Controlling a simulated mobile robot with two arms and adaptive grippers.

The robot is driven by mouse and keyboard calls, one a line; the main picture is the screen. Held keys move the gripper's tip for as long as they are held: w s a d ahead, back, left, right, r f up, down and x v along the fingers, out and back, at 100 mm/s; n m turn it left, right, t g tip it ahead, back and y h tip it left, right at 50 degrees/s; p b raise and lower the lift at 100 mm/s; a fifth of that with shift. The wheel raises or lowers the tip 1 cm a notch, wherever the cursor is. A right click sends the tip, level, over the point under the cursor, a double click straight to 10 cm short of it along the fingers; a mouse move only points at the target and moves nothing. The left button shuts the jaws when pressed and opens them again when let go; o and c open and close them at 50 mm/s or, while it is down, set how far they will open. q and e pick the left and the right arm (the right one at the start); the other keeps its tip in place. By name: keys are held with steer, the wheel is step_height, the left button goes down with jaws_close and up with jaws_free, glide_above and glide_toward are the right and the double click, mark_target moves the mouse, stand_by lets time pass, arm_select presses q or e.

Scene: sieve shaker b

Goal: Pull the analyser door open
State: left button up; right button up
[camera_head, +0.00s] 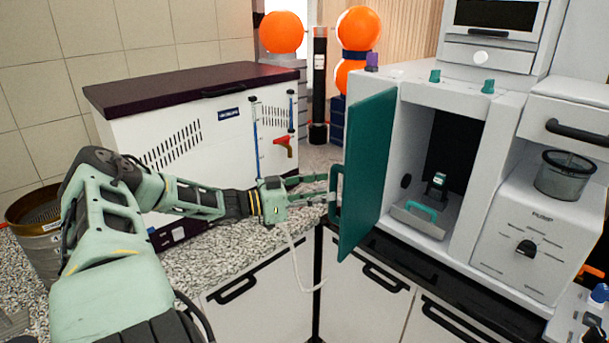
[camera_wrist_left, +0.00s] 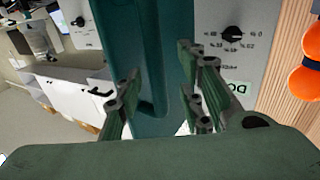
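The analyser door (camera_head: 366,170) is a tall teal panel on the white analyser (camera_head: 408,88). It stands swung open toward the left, and the interior shows. Its teal loop handle (camera_head: 334,196) is on the outer face. My left gripper (camera_head: 322,187) is at the handle, with its fingers spread. In the left wrist view, the door handle (camera_wrist_left: 152,100) runs between the two separated fingers of the gripper (camera_wrist_left: 160,95), with gaps visible beside it. Whether a finger touches the handle is unclear. My right gripper is not in view.
Inside the analyser is a tray with a teal handle (camera_head: 421,210). A white chest (camera_head: 205,125) with a dark lid stands behind my left arm. Orange balls (camera_head: 283,32) are at the back. A metal bucket (camera_head: 40,235) is at far left. White cabinets (camera_head: 270,300) are below.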

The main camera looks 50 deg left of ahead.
arm_select(q)
steer(key=shift+v, duration=2.25)
steer(key=shift+f, duration=0.1)
